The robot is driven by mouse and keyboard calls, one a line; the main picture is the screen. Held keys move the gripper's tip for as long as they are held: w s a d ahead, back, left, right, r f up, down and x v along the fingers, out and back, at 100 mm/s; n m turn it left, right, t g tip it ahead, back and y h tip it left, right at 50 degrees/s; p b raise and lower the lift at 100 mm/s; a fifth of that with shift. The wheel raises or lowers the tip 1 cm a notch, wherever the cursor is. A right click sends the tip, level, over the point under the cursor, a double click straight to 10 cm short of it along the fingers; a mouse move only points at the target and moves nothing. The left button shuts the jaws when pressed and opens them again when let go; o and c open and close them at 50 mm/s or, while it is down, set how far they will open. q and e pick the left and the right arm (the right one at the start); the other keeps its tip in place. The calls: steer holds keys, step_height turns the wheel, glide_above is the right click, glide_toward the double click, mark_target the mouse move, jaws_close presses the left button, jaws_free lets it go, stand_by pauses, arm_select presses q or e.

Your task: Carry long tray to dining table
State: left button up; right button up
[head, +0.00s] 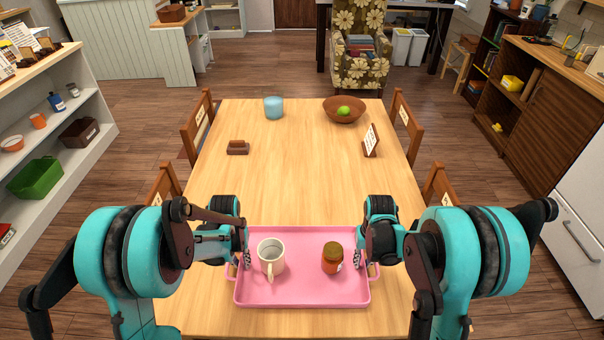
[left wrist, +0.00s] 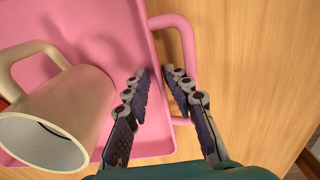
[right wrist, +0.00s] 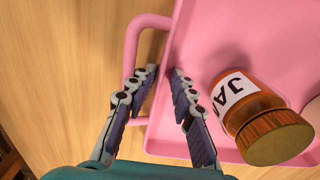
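The long pink tray (head: 306,291) lies level at the near end of the wooden dining table (head: 290,190). It bears a cream mug (head: 272,262) on the left and an amber jar (head: 332,262) with a brown lid on the right, both upright. My left gripper (head: 246,262) is at the tray's left end; in the left wrist view its parted fingers (left wrist: 156,75) are over the rim and handle (left wrist: 186,50). My right gripper (head: 359,260) is at the right end; its parted fingers (right wrist: 163,74) are over the other handle (right wrist: 133,45) and rim. Contact is unclear.
Farther along the table are a blue cup (head: 274,108), a brown bowl (head: 345,112) with a green fruit, a small brown block holder (head: 238,148) and a sign stand (head: 371,141). Chairs flank both sides. The table's middle is clear. A white shelf (head: 85,150) stands left.

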arm_select(q)
step_height(320, 180, up, 8)
steer(key=shift+f, duration=0.2)
steer(key=shift+r, duration=0.15)
arm_select(e)
steer(key=shift+r, duration=0.2)
step_height(320, 180, up, 12)
steer(key=shift+f, duration=0.2)
arm_select(q)
steer(key=shift+r, duration=0.1)
